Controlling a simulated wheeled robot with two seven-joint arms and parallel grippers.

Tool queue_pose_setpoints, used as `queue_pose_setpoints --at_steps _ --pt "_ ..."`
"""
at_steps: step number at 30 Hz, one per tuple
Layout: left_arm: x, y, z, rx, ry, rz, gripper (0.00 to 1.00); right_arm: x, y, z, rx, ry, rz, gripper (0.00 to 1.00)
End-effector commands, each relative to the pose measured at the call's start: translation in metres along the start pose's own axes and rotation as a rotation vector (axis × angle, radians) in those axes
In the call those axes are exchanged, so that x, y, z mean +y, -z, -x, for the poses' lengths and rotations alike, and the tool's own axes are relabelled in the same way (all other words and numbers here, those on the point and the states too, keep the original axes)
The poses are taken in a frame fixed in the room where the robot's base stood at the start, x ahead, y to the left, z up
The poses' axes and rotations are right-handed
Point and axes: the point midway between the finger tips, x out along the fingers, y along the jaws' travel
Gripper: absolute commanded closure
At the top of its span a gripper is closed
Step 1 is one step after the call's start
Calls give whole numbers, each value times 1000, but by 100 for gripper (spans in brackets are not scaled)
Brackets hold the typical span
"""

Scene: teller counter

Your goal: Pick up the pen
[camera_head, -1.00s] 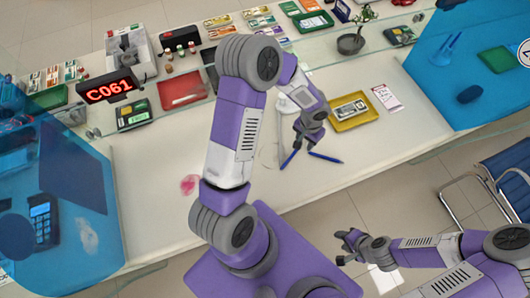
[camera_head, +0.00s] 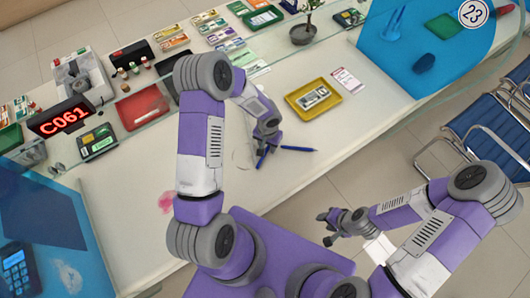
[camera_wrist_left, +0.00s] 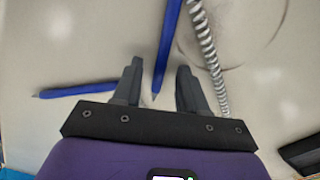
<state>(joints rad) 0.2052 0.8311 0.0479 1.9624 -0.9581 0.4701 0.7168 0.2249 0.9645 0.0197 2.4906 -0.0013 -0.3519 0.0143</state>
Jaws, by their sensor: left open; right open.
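Two blue pens lie on the white counter. In the head view one pen (camera_head: 262,158) sits just below my left gripper (camera_head: 267,144), and the other pen (camera_head: 299,149) lies to its right. In the left wrist view the first pen (camera_wrist_left: 168,42) runs lengthwise between the open fingers of my left gripper (camera_wrist_left: 158,72), with its tip toward the palm. I cannot tell whether a finger touches it. The second pen (camera_wrist_left: 75,90) lies crosswise left of the fingers. My right gripper (camera_head: 328,228) is open and empty, over the floor in front of the counter.
A coiled cord (camera_wrist_left: 206,50) runs beside the right finger in the wrist view. A red tray (camera_head: 141,108), a C061 sign (camera_head: 63,118) and blue dividers (camera_head: 432,35) stand around.

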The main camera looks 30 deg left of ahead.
Motion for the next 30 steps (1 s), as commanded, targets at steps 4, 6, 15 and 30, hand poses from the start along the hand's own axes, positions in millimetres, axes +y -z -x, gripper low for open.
queue_pose_setpoints --at_steps 4,6,15,30 --pt "0 0 0 0 0 0 75 0 0 0 0 0 0 57" --pt "0 0 0 0 0 0 86 0 0 0 0 0 0 57" --pt "0 0 0 -1 0 0 100 0 0 0 0 0 0 57" --pt "0 1 21 3 0 0 100 -1 0 3 0 0 0 57"
